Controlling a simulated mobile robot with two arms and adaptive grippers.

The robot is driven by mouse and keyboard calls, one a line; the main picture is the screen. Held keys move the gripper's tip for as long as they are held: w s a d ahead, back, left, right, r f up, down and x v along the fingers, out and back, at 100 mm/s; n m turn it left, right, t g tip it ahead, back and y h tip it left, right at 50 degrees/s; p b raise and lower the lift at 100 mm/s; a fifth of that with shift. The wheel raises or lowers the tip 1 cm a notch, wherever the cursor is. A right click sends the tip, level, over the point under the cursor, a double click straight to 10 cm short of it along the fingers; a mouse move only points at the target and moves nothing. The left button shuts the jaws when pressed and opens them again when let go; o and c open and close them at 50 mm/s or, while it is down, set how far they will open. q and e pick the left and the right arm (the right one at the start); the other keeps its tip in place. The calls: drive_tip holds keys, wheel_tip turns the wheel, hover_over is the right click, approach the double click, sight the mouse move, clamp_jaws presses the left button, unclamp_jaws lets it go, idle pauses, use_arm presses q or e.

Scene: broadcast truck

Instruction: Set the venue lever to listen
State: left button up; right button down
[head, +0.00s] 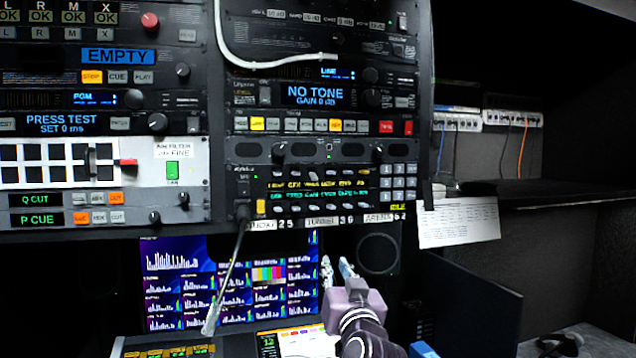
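An intercom panel (320,190) with two rows of small levers, lit yellow and green labels and a keypad sits low in the right rack. The labels are too small to read fully, so I cannot tell which lever is the venue lever or how it is set.
A label strip (325,220) runs under the panel. A paper sheet (458,224) hangs at the right. A dark upright panel (465,305) stands right of my arm.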

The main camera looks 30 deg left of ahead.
sight(315, 179)
use_arm(q)
wheel_tip(315, 179, up, 15)
drive_tip(key=s+n+y, duration=0.2)
drive_tip(key=n+y, duration=0.1)
drive_tip(key=y, duration=0.1)
drive_tip(key=p+x, duration=0.1)
drive_tip(key=x, duration=0.1)
drive_tip(key=p+x, duration=0.1)
drive_tip(key=x, duration=0.2)
drive_tip(key=p+x, duration=0.2)
drive_tip(key=shift+s+a+f, duration=0.15)
drive_tip(key=shift+s+a, duration=0.05)
drive_tip(key=shift+a, duration=0.25)
drive_tip(key=shift+w+a, duration=0.25)
drive_tip(key=shift+c, duration=0.3)
clamp_jaws()
